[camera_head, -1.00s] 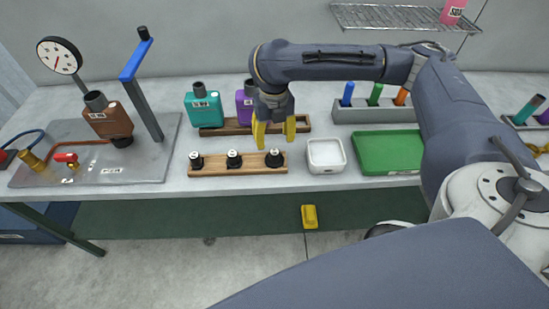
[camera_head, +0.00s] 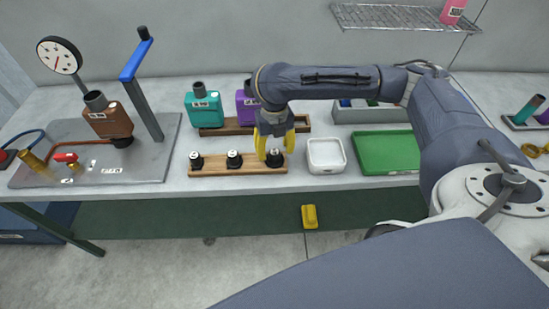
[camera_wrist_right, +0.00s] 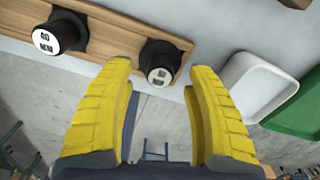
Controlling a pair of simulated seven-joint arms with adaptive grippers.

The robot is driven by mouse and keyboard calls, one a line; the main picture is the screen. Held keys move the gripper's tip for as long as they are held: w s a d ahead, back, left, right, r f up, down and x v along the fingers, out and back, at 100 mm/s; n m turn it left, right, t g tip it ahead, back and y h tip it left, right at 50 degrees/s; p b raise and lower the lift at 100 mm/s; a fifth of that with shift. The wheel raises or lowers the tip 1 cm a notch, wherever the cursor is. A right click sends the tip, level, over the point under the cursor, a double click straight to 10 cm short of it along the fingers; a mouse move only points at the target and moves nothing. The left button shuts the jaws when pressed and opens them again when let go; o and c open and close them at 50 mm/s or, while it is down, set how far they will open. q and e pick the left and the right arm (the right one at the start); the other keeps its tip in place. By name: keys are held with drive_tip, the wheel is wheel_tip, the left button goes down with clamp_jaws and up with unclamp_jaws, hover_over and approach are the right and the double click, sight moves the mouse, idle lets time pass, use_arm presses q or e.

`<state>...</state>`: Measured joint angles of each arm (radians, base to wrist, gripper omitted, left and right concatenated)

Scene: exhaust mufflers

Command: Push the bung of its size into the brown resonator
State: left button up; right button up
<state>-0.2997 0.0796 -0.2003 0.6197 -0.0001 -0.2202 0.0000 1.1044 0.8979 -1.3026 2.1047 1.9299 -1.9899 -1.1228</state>
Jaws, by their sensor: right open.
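The brown resonator (camera_head: 108,122) stands on the grey metal plate at the left, with a dark open neck on top. Three black bungs with pale labelled tops sit in a wooden rack (camera_head: 215,172): a left bung (camera_head: 196,160), a middle bung (camera_head: 234,159) and a right bung (camera_head: 274,158). My right gripper (camera_head: 274,148) is open and empty, its yellow fingers above the right bung. In the right wrist view, that bung (camera_wrist_right: 160,64) shows between the fingertips, with no clear contact. The label sizes are too small to read surely. My left gripper is not in view.
A gauge (camera_head: 59,55) and a blue-handled lever (camera_head: 137,60) stand around the resonator. Teal (camera_head: 203,108) and purple (camera_head: 243,106) resonators stand behind the bungs. A white tray (camera_head: 326,168) and green tray (camera_head: 362,168) lie to the right.

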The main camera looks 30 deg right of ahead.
drive_tip(key=shift+f, duration=0.95)
drive_tip(key=shift+o, duration=0.3)
clamp_jaws()
